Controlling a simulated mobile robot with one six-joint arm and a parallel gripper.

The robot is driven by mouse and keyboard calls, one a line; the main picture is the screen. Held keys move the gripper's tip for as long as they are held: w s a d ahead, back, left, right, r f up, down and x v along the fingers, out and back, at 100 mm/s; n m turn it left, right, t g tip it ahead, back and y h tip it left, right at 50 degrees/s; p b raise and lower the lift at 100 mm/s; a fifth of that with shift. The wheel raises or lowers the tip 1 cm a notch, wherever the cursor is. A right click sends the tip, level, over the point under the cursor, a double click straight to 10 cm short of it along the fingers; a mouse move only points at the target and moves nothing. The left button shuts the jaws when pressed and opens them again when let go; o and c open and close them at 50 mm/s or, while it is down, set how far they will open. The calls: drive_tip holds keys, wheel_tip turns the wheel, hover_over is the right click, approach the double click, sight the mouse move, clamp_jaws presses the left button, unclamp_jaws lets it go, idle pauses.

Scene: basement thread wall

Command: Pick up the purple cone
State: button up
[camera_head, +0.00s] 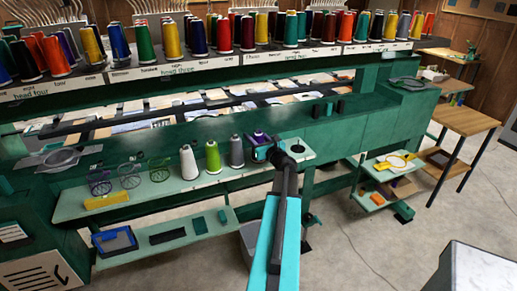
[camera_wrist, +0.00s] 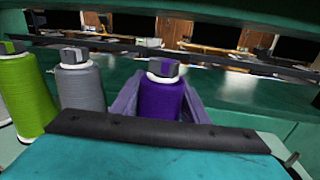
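The purple cone (camera_head: 260,136) stands upright at the right end of the row of cones on the pale green shelf. In the wrist view the purple cone (camera_wrist: 160,98) has a pale, grey-capped top. My gripper (camera_head: 263,151) is at the cone, with a greyish-purple finger on each side of it in the wrist view (camera_wrist: 160,106). The fingers lie close to the cone's sides. I cannot tell whether they touch it. The cone's base is hidden behind my dark wrist edge.
A grey cone (camera_head: 236,152) stands just left, then a green cone (camera_head: 213,157) and a white cone (camera_head: 189,161). A dark round disc (camera_head: 292,148) lies to the right. A lower shelf (camera_head: 204,236) holds a blue tray (camera_head: 115,241).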

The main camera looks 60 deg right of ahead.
drive_tip(key=c, duration=0.8)
drive_tip(key=shift+o, duration=0.2)
drive_tip(key=shift+r, duration=0.1)
wheel_tip(320, 180, up, 10)
drive_tip(key=b, duration=0.1)
drive_tip(key=shift+b, duration=0.3)
